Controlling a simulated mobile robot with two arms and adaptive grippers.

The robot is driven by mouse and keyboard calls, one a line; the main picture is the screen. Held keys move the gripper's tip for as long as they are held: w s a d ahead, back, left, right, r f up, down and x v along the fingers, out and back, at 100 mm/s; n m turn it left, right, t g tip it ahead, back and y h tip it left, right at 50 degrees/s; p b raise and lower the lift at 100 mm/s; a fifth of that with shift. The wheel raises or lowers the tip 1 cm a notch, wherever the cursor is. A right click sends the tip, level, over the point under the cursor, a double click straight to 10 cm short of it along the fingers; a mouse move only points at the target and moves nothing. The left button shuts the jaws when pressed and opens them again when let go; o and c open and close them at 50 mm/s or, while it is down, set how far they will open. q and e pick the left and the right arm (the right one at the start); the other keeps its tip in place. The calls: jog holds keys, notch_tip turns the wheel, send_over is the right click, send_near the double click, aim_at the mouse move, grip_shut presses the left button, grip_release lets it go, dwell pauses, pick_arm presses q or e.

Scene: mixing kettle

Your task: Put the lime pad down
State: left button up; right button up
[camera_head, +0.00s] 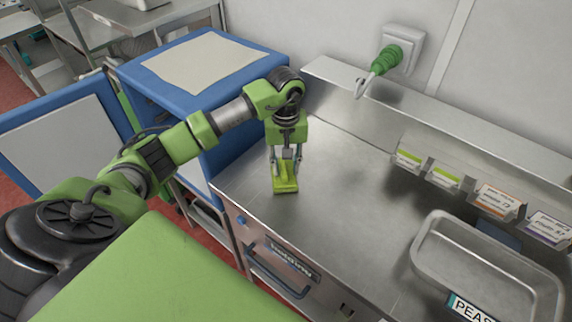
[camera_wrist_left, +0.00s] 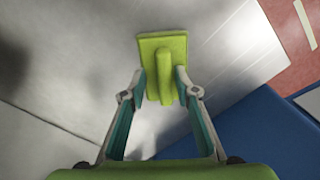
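The lime pad (camera_head: 286,186) is a small flat yellow-green block with a raised handle. It appears to rest on the steel counter (camera_head: 335,190) near its left end. In the left wrist view the lime pad (camera_wrist_left: 164,48) lies just ahead of the fingertips, its handle pointing back between them. My left gripper (camera_head: 285,165) points down over the pad. My right gripper is not in view.
A steel tray (camera_head: 480,262) labelled PEAS sits at the right of the counter. Several small labelled holders (camera_head: 446,178) line the back ledge. A green plug (camera_head: 388,58) is in the wall socket. A blue cabinet (camera_head: 255,82) stands left. The counter's middle is clear.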

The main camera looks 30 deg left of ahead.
pick_arm(q)
jog(key=shift+r, duration=0.45)
notch_tip(320, 180, up, 12)
jog(key=b, duration=0.3)
jog(key=shift+f, duration=0.25)
jog(key=shift+f, duration=0.1)
